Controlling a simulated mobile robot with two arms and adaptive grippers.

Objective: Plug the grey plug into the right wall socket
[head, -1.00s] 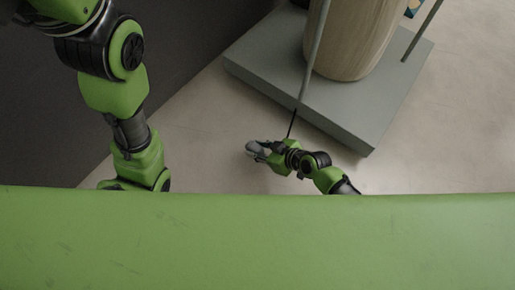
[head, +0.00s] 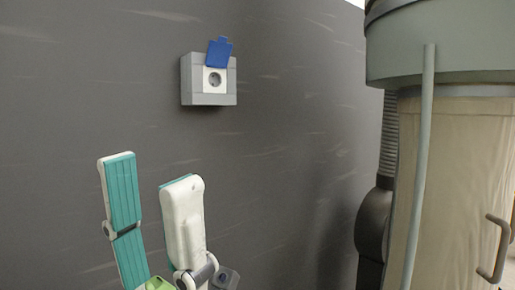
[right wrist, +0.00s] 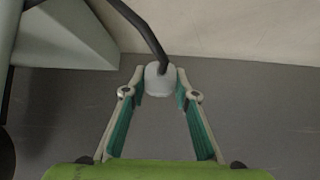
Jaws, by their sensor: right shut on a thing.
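A black cable (right wrist: 148,32) runs up from the plug. The plug's pins are not visible.
A large vacuum-like machine with a beige body (head: 455,190) and a grey-green top (head: 440,55) stands at the right. A black ribbed hose (head: 389,135) is beside it. The wall (head: 290,150) between socket and machine is clear.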

